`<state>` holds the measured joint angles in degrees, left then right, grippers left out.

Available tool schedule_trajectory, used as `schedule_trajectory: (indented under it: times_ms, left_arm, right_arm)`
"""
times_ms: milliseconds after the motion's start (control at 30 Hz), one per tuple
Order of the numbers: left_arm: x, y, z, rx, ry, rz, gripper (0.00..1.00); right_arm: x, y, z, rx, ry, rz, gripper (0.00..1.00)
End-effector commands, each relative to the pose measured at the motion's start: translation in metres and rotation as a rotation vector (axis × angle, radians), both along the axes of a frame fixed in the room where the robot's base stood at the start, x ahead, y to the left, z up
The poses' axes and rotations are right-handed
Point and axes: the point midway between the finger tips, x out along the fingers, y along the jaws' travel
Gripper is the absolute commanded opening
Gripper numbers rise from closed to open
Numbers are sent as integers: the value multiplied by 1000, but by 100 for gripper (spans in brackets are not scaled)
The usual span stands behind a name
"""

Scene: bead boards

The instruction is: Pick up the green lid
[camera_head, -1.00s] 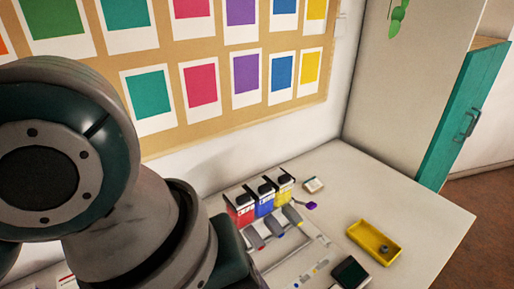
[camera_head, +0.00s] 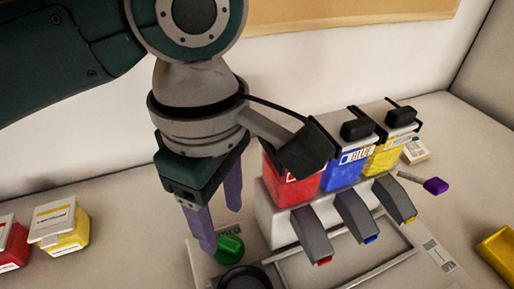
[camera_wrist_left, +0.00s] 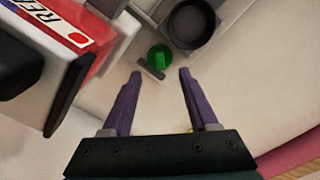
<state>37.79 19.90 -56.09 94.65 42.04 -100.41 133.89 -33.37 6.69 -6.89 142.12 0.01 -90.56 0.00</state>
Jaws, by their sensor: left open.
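The green lid (camera_head: 229,249) is a small round piece with a raised grip, lying on the work surface beside a dark round dish (camera_head: 245,279). My left gripper (camera_head: 221,230) points down just above and behind the lid, its two purple fingers apart with nothing between them. In the left wrist view the lid (camera_wrist_left: 160,57) lies just beyond the open fingertips (camera_wrist_left: 160,74), roughly centred between them. The dark dish (camera_wrist_left: 192,24) is up and to the right of it there. I cannot tell the exact height of the fingertips over the lid.
Red (camera_head: 291,186), blue (camera_head: 347,172) and yellow (camera_head: 389,155) dispensers stand close to the right of the gripper. A purple-headed tool (camera_head: 435,186) and a yellow tray (camera_head: 499,253) are farther right. A yellow box (camera_head: 62,232) and a red box (camera_head: 12,245) stand left.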

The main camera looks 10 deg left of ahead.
Motion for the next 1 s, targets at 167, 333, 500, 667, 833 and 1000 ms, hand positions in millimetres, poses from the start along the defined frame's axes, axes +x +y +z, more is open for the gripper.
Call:
schedule_trajectory:
  times_ms: [167,333,500,667,833,1000]
  left_arm:
    - [-1,1,-19,1,0,-1,60]
    - [-2,2,-48,0,0,-1,60]
    - [-1,2,-58,0,-2,-3,60]
    - [-1,1,-58,-1,-3,-3,60]
    - [-1,1,-58,-2,-3,-3,44]
    - [-2,1,-58,-2,-3,-3,25]
  right_arm:
    - [0,-1,-7,-3,1,2,100]
    - [0,-2,-17,-7,0,4,100]
    - [0,-2,-20,-7,0,4,100]
    - [0,-2,-19,-7,-1,4,100]
    - [0,-2,-19,-7,-1,4,100]
    - [1,-1,-19,-5,-2,4,100]
